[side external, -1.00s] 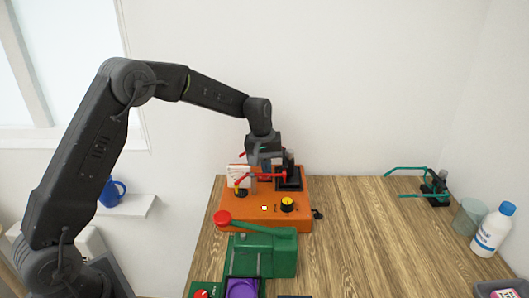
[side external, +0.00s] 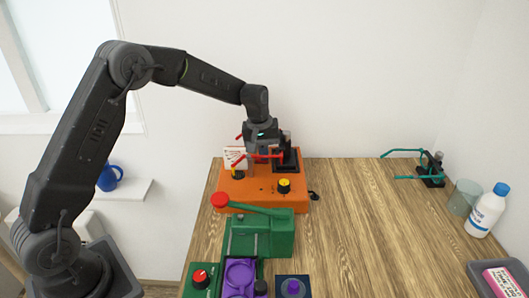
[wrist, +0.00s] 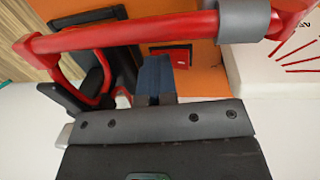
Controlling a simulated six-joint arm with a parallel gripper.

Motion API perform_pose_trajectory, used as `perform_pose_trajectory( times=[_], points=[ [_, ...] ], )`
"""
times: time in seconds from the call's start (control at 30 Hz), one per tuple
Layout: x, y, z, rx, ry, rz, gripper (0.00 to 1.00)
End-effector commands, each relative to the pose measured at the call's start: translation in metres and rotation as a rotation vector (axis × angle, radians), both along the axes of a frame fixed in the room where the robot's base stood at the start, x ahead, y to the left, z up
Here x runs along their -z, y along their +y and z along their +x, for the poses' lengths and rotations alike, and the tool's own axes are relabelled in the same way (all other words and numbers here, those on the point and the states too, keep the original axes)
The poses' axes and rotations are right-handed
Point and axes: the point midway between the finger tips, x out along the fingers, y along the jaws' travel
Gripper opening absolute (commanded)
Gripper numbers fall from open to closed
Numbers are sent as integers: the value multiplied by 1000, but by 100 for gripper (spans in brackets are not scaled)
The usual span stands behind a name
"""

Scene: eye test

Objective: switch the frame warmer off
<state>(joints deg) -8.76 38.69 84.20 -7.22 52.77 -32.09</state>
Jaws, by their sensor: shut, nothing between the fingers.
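The frame warmer (side external: 250,198) is an orange box at the table's back left, with a yellow-topped knob (side external: 284,185) on its front. No glow shows on its front. In the wrist view a red rocker switch (wrist: 180,54) in a dark surround sits on the orange face (wrist: 203,57). My gripper (side external: 264,156) points down over the warmer's back. Its blue fingertips (wrist: 156,65) are shut and empty, beside the switch in the wrist view. I cannot tell whether they touch it. A red spectacle frame (wrist: 120,36) crosses close in front, partly hiding the switch area.
A black stand (side external: 287,157) and a white card (side external: 235,158) flank my gripper. A green device (side external: 270,232) with a red-knobbed lever stands in front. Green spectacles (side external: 402,152), a cup (side external: 464,198) and a bottle (side external: 487,212) are at right. The table's middle right is clear.

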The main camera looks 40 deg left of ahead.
Motion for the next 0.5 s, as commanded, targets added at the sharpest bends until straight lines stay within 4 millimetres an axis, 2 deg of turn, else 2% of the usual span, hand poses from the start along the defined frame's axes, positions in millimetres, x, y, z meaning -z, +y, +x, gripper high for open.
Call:
perform_pose_trajectory(
  times=[0.03, 0.27, 0.5],
  points=[
    [7, 3, -4, 0, 14, 3, 0],
    [6, 11, -12, -1, 19, 3, 0],
    [5, 11, -13, 1, 18, 3, 0]
  ],
)
